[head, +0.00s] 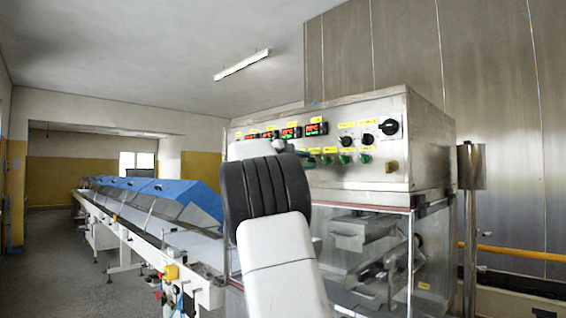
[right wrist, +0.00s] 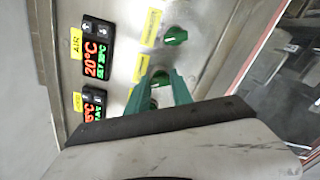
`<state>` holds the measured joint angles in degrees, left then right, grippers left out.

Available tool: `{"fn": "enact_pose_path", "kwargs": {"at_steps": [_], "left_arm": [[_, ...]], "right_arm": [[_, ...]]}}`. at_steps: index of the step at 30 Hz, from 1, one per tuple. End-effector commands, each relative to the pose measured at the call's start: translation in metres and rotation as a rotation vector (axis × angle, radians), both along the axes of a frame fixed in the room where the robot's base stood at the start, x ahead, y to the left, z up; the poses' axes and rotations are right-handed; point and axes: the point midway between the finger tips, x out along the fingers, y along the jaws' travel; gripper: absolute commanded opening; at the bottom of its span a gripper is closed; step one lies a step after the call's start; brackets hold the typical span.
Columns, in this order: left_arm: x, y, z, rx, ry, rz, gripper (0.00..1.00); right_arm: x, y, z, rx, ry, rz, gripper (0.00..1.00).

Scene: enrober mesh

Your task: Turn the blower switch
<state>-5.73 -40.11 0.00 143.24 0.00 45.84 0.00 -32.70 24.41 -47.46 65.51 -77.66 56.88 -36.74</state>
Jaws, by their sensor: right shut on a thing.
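The control panel (head: 290,172) of the steel machine carries a row of green switches, among them one in the head view (head: 345,158). Their yellow labels are too small to read, so I cannot tell by label which is the blower switch. In the right wrist view, the green fingers of my right gripper (right wrist: 166,92) are closed around one green switch (right wrist: 160,78), partly hidden by them. Another green switch (right wrist: 175,36) stands free above it. In the head view my right forearm and wrist hide much of this gripper. My left gripper is not in view.
Red and green displays (right wrist: 96,50) sit beside the switches. Black rotary knobs (head: 388,127) are at the panel's right. A glazed cabinet (head: 380,255) lies below. A long conveyor (head: 150,245) with blue covers (head: 180,193) runs off to the left.

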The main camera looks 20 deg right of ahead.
Motion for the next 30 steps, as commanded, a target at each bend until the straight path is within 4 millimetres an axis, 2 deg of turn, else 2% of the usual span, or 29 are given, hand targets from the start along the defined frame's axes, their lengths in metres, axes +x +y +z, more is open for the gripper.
{"fn": "enact_pose_path", "kwargs": {"at_steps": [13,14,17,26,30], "left_arm": [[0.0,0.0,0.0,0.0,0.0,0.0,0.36],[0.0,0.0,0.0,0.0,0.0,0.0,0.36],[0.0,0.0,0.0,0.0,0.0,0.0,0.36],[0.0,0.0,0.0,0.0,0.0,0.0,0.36],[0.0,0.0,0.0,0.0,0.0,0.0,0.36]], "right_arm": [[0.0,0.0,-0.001,-0.003,0.013,0.0,0.0],[0.0,0.0,-0.001,-0.003,0.013,0.0,0.29],[0.0,0.0,-0.001,-0.004,0.013,0.0,0.49],[0.0,0.001,0.0,-0.003,0.011,0.0,0.49],[-0.003,0.011,-0.001,-0.002,0.011,0.002,0.49]]}}
